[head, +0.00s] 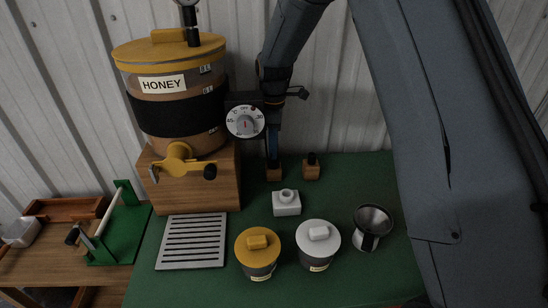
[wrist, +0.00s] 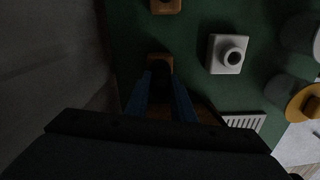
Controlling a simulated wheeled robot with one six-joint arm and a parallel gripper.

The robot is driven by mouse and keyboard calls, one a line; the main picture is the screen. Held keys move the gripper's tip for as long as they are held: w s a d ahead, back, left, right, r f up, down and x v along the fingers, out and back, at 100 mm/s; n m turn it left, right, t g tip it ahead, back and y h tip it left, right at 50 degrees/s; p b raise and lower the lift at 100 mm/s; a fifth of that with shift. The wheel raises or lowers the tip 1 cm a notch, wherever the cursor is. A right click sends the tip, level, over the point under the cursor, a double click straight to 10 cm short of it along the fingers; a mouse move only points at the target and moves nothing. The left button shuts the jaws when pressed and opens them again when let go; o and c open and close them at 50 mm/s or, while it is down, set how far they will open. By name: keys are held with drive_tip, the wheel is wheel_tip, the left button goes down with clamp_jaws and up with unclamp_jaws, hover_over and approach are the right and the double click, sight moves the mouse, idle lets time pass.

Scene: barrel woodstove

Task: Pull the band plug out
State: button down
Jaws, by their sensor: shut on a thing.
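My gripper (head: 273,159) points down at the back of the green table, right of the honey tank. It is shut on a small dark piece, which I take as the band plug (wrist: 159,69), at a small wooden block (head: 274,173). The fingers hide most of the plug. I cannot tell how deep it sits in the block. A second wooden block (head: 311,172) with a black top stands just to the right. A white block with a round raised socket (head: 286,203) stands in front. The black band (head: 180,111) wraps the honey tank (head: 172,140).
A dial (head: 245,121) sits close left of my gripper. A corrugated wall is close behind. The green cloth (head: 352,172) is bare at back right.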

drive_tip(key=shift+r+p, duration=0.9)
drive_tip(key=shift+r, duration=0.55)
drive_tip(key=shift+r+p, duration=0.95)
drive_tip(key=shift+r, duration=0.55)
